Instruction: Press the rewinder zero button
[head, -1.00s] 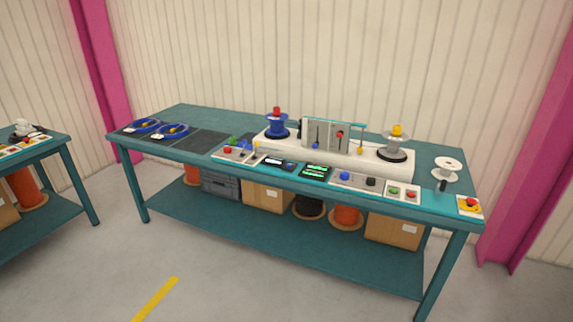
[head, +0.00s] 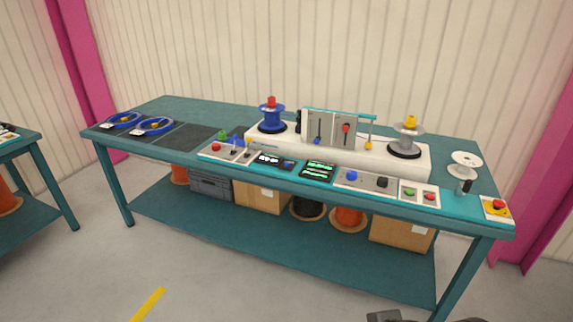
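The rewinder (head: 340,152) is a long white machine on the teal workbench (head: 290,190). It has a blue reel (head: 271,117) at its left end and a grey reel (head: 407,138) at its right end. Along its front are a dark display unit (head: 270,160), a green-lit display (head: 318,170) and a panel with a blue button (head: 352,175) and a black knob (head: 382,182). Labels are too small to read, so I cannot tell which control is the zero button. My gripper cannot be made out; only dark and grey parts show at the bottom edge.
Left of the displays is a panel with a red button (head: 216,147). To the right are a green-and-red button panel (head: 419,193), a white spool (head: 465,160) and a red emergency stop (head: 498,205). The floor before the bench is clear.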

